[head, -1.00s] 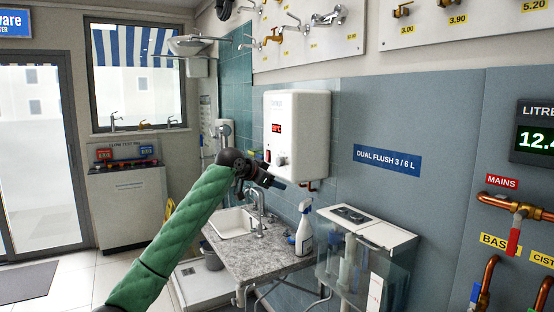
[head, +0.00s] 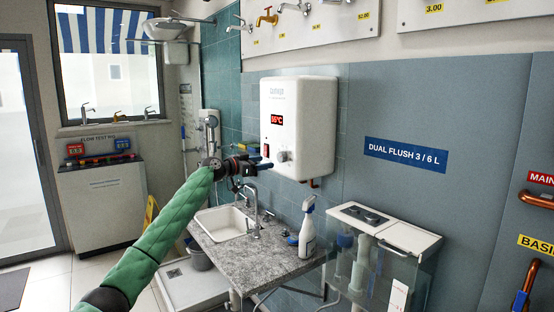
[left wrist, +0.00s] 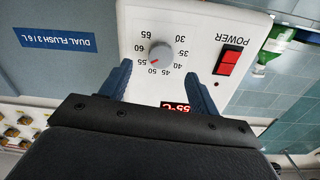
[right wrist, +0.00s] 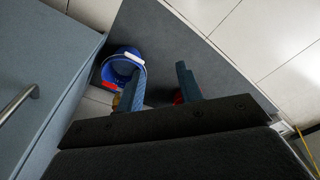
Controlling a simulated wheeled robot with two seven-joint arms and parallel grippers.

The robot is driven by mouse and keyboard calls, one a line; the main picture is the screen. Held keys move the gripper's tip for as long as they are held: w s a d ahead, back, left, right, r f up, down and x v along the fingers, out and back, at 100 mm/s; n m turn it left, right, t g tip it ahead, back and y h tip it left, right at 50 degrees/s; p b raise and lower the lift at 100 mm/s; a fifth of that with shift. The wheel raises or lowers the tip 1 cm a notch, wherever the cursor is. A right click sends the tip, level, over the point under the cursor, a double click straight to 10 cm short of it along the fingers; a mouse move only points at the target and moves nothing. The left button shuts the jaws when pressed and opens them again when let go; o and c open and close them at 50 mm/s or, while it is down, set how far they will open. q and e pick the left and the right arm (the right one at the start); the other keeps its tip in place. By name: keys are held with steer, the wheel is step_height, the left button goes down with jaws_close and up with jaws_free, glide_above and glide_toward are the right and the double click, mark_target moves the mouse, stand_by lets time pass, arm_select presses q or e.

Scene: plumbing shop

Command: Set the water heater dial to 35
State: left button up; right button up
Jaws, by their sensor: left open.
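The white water heater (head: 300,105) hangs on the wall in the head view; its red display (head: 277,120) reads 55°C. Its grey round dial (head: 283,156) is low on the front. In the left wrist view the heater is upside down, and the dial (left wrist: 161,55) has a red mark pointing to about 55. Numbers from 30 to 65 ring it. My left gripper (head: 266,163) is open in front of the heater, its fingers (left wrist: 158,80) spread either side of the dial's lower area in that view, not closed on it. My right gripper (right wrist: 157,88) is open and empty, pointing down.
A red power switch (left wrist: 228,60) is beside the dial. Below are a sink (head: 222,222), a tap, a spray bottle (head: 307,228) and a clear cistern display (head: 375,255). A blue bucket (right wrist: 124,62) stands on the floor below my right gripper.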

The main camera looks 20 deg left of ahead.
mark_target(279, 158)
arm_select(q)
steer(key=shift+m, duration=0.5)
steer(key=p+x, duration=0.1)
steer(key=x, duration=0.1)
steer(key=p+x, duration=0.1)
steer(key=x, duration=0.1)
steer(key=r+p+x, duration=0.1)
steer(key=x, duration=0.1)
steer(key=shift+w+d, duration=0.1)
steer(key=shift+w, duration=0.2)
steer(key=shift+w+d+f, duration=0.2)
steer(key=shift+w+d, duration=0.15)
steer(key=shift+w, duration=0.15)
arm_select(e)
step_height(279, 158, down, 12)
steer(key=s+d, duration=0.2)
steer(key=shift+s+r, duration=0.25)
steer(key=shift+d, duration=0.1)
arm_select(q)
steer(key=c, duration=1)
arm_select(e)
steer(key=shift+s, duration=0.1)
